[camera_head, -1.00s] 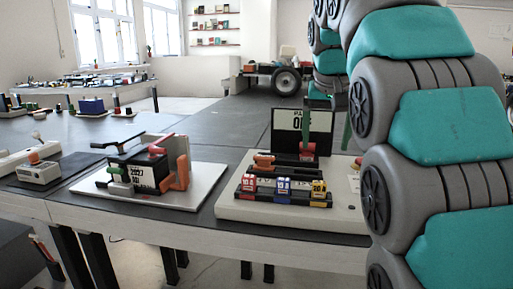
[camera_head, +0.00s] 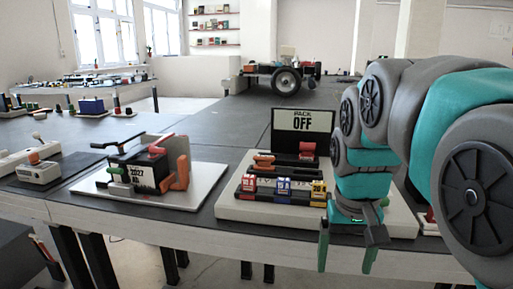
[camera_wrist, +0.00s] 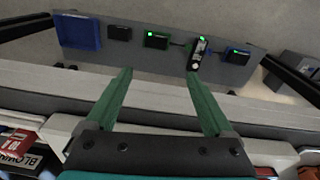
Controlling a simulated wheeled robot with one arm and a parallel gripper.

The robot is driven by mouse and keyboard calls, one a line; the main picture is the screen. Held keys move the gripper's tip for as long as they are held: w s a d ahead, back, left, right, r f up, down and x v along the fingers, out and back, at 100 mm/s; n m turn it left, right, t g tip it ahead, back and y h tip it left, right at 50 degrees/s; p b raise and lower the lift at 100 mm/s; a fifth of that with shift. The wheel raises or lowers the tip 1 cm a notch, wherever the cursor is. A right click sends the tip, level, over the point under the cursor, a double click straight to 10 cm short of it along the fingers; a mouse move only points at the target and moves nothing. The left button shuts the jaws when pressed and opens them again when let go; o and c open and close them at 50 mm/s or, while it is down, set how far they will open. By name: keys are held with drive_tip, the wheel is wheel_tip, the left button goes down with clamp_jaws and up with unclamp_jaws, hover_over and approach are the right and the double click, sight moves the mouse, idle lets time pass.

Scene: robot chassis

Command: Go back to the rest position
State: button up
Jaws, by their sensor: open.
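My gripper (camera_head: 346,254) hangs in front of the right-hand board, fingers pointing down past the table's front edge. It is open, and no object shows between its two green fingers (camera_wrist: 158,76) in the wrist view. My grey and teal arm fills the right side of the head view and hides part of the board behind it.
The white board (camera_head: 232,209) carries a "PACK OFF" sign (camera_head: 303,121) and red, blue and yellow blocks (camera_head: 284,188). Left of it stands another board (camera_head: 190,198) with a black block (camera_head: 142,170) and clamps. A grey panel with a blue tray (camera_wrist: 78,32) shows in the wrist view.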

drive_tip(key=s+f+n+g, duration=0.1)
drive_tip(key=s+f+g, duration=0.1)
drive_tip(key=s+f, duration=1.3)
drive_tip(key=s, duration=0.3)
drive_tip(key=shift+s+a+f+g, duration=0.2)
drive_tip(key=shift+a+f+g, duration=0.1)
drive_tip(key=shift+a, duration=0.1)
